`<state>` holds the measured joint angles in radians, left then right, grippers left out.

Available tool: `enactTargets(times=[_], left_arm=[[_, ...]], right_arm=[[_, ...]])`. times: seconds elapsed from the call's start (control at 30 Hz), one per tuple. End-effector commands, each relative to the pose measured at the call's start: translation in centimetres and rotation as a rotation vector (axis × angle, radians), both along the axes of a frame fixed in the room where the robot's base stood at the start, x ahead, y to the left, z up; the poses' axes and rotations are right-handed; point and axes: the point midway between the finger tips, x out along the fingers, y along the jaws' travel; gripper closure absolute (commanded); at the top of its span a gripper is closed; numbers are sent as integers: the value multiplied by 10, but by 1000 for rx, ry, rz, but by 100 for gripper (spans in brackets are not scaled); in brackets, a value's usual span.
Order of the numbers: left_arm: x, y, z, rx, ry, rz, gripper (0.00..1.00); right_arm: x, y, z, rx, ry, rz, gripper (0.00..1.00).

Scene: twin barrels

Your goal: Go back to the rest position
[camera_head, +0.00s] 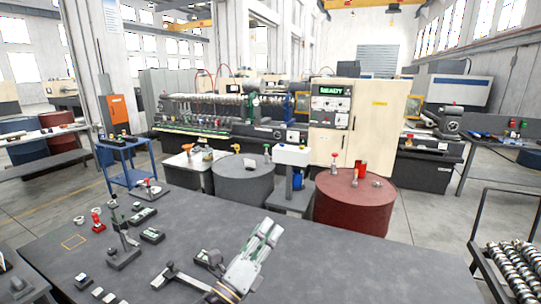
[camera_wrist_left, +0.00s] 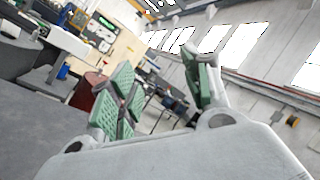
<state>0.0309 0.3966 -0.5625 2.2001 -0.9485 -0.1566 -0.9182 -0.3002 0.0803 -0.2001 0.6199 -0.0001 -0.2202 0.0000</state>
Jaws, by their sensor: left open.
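My left gripper (camera_head: 267,231) is above the dark grey table (camera_head: 350,278) in the head view, near the table's front middle, pointing up and away. In the left wrist view its green-padded fingers (camera_wrist_left: 160,82) stand apart with nothing between them. My right gripper does not show in either view.
Small black devices (camera_head: 143,216) and red and white parts (camera_head: 98,222) stand on the table's left half. Beyond the table are a grey barrel (camera_head: 243,184), a red barrel (camera_head: 352,206) and a white-topped stand (camera_head: 291,155). The table's right part is clear.

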Motion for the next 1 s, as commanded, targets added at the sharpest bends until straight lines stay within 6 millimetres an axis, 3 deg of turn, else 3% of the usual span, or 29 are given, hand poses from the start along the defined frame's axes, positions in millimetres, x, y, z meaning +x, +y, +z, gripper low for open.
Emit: enactTargets(times=[0.3, 0.53, 0.77, 1.0], left_arm=[[20, 76, -44, -401, 388, 185, 52], [16, 125, -96, -682, 655, 331, 52], [-9, 164, -155, -953, 911, 494, 52], [-54, 192, -216, -1217, 1159, 686, 52]], right_arm=[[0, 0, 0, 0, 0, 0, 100], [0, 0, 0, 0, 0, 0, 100], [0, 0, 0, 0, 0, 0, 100], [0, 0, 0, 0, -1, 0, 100]])
